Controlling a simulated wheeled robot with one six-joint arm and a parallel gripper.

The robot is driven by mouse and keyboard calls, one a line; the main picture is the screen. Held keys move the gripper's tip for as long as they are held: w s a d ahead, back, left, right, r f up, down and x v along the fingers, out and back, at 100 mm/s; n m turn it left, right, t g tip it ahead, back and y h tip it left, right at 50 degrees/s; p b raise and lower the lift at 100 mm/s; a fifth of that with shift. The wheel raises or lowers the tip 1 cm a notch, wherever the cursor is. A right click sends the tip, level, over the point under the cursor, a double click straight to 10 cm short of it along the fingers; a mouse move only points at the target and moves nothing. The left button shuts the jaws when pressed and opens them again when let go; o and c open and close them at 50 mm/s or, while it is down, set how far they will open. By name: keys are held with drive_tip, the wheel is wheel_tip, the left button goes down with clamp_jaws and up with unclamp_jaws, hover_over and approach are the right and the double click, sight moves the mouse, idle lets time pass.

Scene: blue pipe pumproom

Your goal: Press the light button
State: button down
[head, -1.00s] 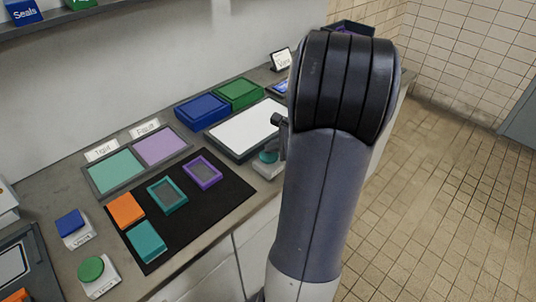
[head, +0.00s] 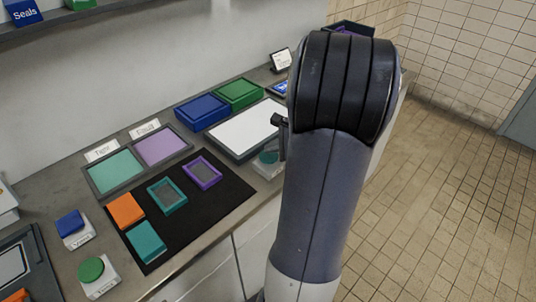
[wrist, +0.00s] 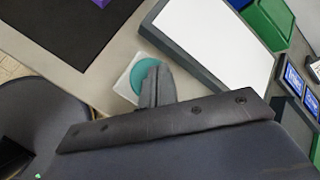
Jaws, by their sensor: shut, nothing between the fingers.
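A round teal button (head: 268,157) on a pale square base sits on the counter in front of a white light panel (head: 243,128) with a dark frame. The panel's face looks bright white. In the wrist view the teal button (wrist: 136,80) is partly hidden behind my gripper (wrist: 157,72). The fingers are shut and empty, and their tips overlap the button in that view. In the head view my gripper (head: 283,153) shows beside the button, just to its right, partly hidden by my arm. A gap between tips and button cannot be judged exactly.
A black mat (head: 205,213) holds teal, purple and orange pieces. A blue button (head: 69,223) and a green button (head: 91,270) stand at the left. A blue box (head: 203,111) and a green box (head: 240,93) are behind the panel.

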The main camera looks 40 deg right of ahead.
sight(273, 156)
idle(0.5)
drive_tip(key=shift+f+b, duration=0.4)
drive_tip(key=shift+f, duration=0.05)
drive_tip(key=shift+f+b, duration=0.3)
drive_tip(key=shift+f, duration=0.05)
idle(0.4)
drive_tip(key=shift+r, duration=0.1)
drive_tip(key=shift+r+p, duration=0.6)
drive_tip(key=shift+r, duration=0.1)
wheel_tip(273, 156, up, 6)
drive_tip(key=p, duration=0.5)
drive_tip(key=shift+r, duration=0.1)
